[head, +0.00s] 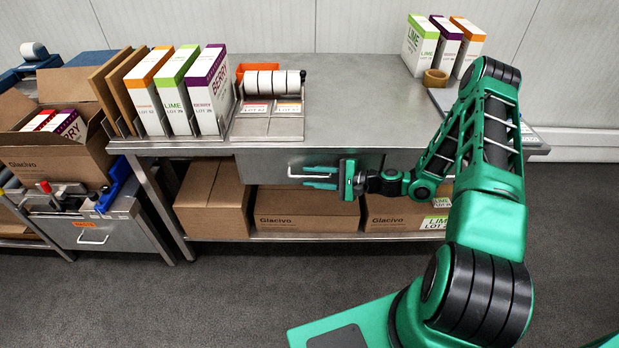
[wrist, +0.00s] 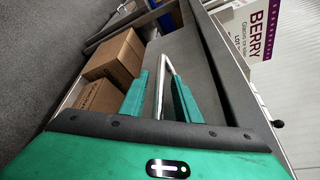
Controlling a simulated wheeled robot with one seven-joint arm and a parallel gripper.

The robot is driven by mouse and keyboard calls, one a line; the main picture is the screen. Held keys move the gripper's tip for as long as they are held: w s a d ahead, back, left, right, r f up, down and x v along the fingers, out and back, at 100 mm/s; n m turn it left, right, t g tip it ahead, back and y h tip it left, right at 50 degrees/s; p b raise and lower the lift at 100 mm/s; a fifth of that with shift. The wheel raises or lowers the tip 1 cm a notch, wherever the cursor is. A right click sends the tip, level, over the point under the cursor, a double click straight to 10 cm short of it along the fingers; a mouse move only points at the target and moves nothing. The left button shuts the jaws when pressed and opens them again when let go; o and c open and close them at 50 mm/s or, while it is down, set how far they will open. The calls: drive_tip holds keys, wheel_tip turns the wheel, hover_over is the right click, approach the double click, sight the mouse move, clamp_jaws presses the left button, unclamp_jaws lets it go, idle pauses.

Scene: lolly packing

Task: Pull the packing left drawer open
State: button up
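The packing table's grey drawer (head: 262,167) is under the tabletop and looks shut in the head view. Its pale bar handle (head: 292,172) is partly hidden by my gripper (head: 318,178). In the wrist view the drawer's grey front (wrist: 205,75) lies ahead, and the handle (wrist: 161,85) runs between the two green fingers of my gripper (wrist: 160,75). The fingers are apart, one on each side of the handle, with gaps visible. I cannot tell whether either finger touches it.
Cardboard boxes (head: 305,210) stand on the lower shelf beneath the drawer. The floor (head: 250,290) in front is clear.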

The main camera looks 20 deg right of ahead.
drive_tip(key=shift+w+a, duration=0.15)
drive_tip(key=shift+a, duration=0.15)
clamp_jaws()
